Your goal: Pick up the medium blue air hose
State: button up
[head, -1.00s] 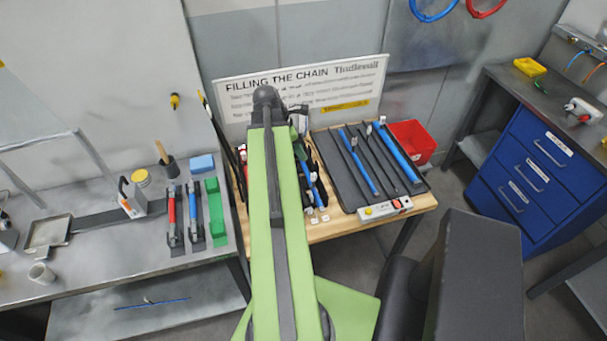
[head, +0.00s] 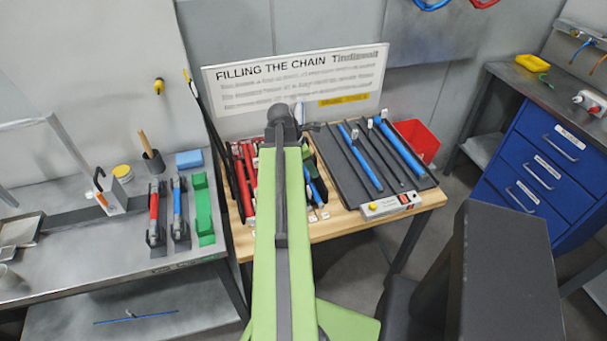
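Blue hoses lie on a wooden table. On its black ribbed tray (head: 345,178) are a thinner blue hose (head: 362,160) and a thicker blue hose (head: 402,152), with dark thin ones between. Another blue piece (head: 315,182) lies left of the tray, partly hidden by my green arm. I cannot tell for sure which is the medium one. My arm reaches forward over the table, ending at a dark round joint. A small dark part just right of the joint seems to be my gripper (head: 309,126); its fingers cannot be made out.
Red hoses (head: 243,178) lie left of my arm. A sign board (head: 300,83) stands behind the table, and a red bin (head: 417,138) at its right. A switch box (head: 390,205) sits at the front edge. A grey bench (head: 90,240) with tools stands left, blue drawers (head: 540,170) right.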

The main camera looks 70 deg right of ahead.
jog(key=shift+s+d+f, duration=0.15)
jog(key=shift+f, duration=0.5)
jog(key=shift+r, duration=0.2)
grip_shut()
dwell(0.7)
